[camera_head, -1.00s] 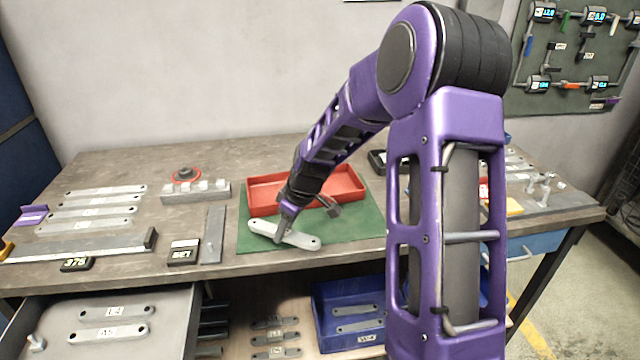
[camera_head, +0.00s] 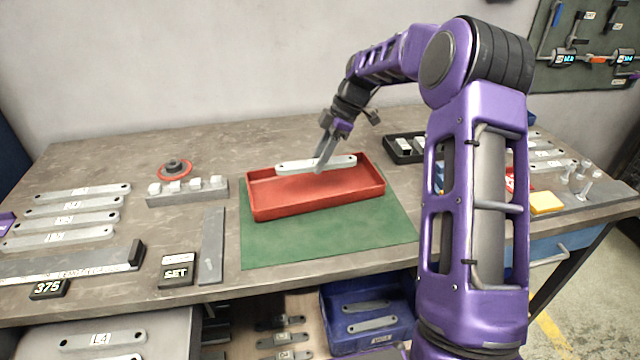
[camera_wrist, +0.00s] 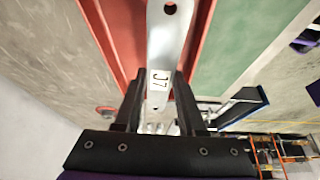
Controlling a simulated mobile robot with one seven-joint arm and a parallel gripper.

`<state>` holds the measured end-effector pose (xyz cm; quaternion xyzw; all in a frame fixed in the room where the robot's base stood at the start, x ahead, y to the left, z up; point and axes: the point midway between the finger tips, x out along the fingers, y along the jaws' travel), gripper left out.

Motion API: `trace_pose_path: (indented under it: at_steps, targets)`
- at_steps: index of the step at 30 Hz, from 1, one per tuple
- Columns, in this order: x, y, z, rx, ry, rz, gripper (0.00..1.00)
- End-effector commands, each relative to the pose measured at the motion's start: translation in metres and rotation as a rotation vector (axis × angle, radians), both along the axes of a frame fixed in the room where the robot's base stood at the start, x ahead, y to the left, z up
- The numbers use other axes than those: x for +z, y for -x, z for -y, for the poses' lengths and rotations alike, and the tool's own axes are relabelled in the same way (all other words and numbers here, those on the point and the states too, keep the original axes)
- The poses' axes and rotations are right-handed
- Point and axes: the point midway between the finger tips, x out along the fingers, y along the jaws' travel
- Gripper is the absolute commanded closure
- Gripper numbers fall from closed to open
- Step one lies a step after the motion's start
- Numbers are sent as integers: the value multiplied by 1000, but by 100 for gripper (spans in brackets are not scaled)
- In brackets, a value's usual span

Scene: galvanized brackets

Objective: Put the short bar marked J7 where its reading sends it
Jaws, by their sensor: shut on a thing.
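The short bar (camera_head: 292,167) is light grey metal with a hole near each end. Its J7 label shows in the wrist view (camera_wrist: 160,78), where the bar runs between my fingers. My gripper (camera_head: 325,157) is shut on the bar and holds it roughly level over the back part of the red tray (camera_head: 320,204). The bar covers part of the tray's back rim; its exact height above the tray is hard to tell. The tray looks otherwise empty.
The tray stands on a green mat (camera_head: 330,240) with clear room in front. Left are a SET display (camera_head: 176,271), a 375 readout (camera_head: 48,289), a block with several pale pieces (camera_head: 188,195) and longer bars (camera_head: 75,218). A blue bin (camera_head: 365,340) is below, a black tray (camera_head: 405,150) behind right.

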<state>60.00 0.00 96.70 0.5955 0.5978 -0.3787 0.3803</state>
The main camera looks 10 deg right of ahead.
Motion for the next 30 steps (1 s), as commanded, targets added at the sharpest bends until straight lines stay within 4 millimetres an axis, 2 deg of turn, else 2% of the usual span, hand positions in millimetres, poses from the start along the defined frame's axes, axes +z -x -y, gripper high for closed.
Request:
trace_pose_path:
  at_steps: [3,8,15,30]
  targets:
    - [-22,0,-1,-1,-1,-3,100]
    - [-37,0,0,-1,0,0,100]
    - [-75,0,-1,-1,0,-2,100]
    - [-88,0,0,-3,1,-1,100]
